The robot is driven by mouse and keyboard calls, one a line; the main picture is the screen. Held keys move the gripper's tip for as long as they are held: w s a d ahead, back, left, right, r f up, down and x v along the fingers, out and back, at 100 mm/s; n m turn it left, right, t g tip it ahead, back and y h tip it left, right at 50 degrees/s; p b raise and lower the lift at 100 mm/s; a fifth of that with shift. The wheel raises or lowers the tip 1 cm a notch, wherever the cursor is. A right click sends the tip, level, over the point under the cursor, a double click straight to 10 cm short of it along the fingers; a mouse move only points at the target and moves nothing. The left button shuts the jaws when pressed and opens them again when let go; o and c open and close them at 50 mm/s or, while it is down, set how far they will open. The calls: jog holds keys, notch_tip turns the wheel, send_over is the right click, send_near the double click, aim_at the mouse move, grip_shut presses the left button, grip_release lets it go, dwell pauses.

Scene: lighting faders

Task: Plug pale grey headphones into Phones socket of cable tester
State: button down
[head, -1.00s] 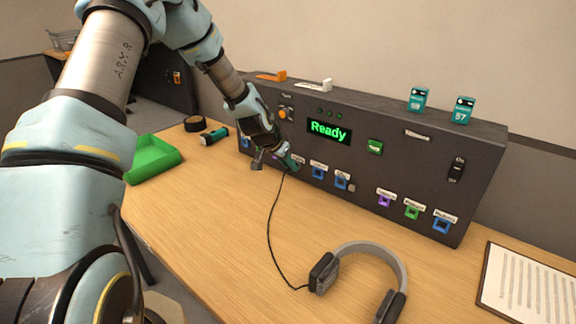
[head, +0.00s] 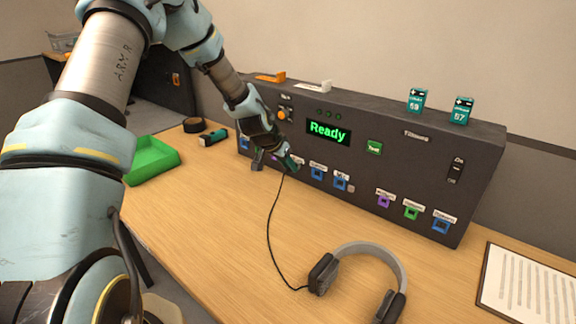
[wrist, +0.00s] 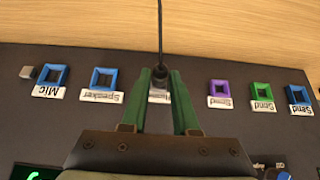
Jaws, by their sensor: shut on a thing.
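The pale grey headphones (head: 372,258) lie on the table in the head view, with their black cable (head: 270,230) running up to my gripper. My gripper (head: 287,166) is at the lower front of the dark cable tester (head: 400,158). In the wrist view my gripper (wrist: 159,84) is shut on the headphone plug (wrist: 158,86), with the cable leading away from it. The plug is at a white label between the Speaker socket (wrist: 102,78) and a purple Send socket (wrist: 219,88). The fingers partly cover that label and the socket there, so I cannot tell whether the plug is inside.
A blue Mic socket (wrist: 52,76) and a green Send socket (wrist: 262,92) sit in the same row. A green tray (head: 152,160), a black tape roll (head: 194,124) and a framed sheet (head: 528,285) lie on the table.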

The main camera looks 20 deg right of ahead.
jog(key=shift+d+r, duration=0.15)
jog(key=shift+d, duration=0.05)
jog(key=c, duration=0.6)
grip_release()
jog(key=shift+a, duration=0.1)
jog(key=b+v, duration=0.3)
jog(key=v, duration=0.8)
jog(key=s+a+n+y, duration=0.3)
jog(key=s+a+n, duration=0.2)
jog(key=a, duration=1.1)
jog(key=s+a+n+g+y, duration=0.1)
jog(key=s+a+n, duration=0.5)
jog(key=a, duration=1.1)
jog(key=s+y, duration=0.1)
jog(key=s, duration=0.3)
jog(key=shift+r+y, duration=0.15)
jog(key=shift+y, duration=0.25)
